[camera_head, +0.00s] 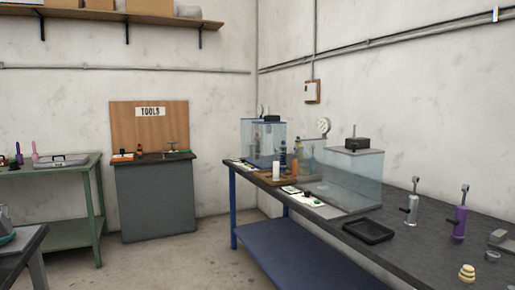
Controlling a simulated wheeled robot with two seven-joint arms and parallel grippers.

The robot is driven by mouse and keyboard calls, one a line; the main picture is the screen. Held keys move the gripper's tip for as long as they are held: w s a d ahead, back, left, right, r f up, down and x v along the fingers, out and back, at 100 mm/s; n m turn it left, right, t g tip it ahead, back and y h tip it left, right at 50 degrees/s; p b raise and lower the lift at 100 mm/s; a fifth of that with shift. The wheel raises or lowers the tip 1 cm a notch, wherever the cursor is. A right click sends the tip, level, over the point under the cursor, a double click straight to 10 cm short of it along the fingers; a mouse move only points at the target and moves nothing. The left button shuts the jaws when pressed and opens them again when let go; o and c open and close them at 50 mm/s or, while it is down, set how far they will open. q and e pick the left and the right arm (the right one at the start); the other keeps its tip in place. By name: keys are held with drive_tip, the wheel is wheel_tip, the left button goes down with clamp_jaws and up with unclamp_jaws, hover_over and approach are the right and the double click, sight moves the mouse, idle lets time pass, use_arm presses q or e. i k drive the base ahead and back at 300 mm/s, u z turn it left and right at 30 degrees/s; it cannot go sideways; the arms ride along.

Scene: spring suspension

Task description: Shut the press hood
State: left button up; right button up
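Two clear-walled boxes that look like press hoods stand along the dark workbench (405,243) on the right. The nearer hood (360,180) has a grey top with a black block on it. The farther hood (250,140) has bluish walls and stands near the room's corner. I cannot tell from here whether either hood is open or shut. What is inside them is too small to make out. Neither of my grippers is in view.
A shallow black tray (368,231), a silver damper (412,209), a purple damper (460,222) and a yellowish stepped piece (467,273) stand on the bench's near part. A grey cabinet (156,201) and a green table (72,235) are at left. Bare floor (185,260) lies between.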

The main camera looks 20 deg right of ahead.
sight(269, 139)
drive_tip(key=z, duration=0.45)
drive_tip(key=i, duration=1.15)
drive_tip(key=z, duration=0.45)
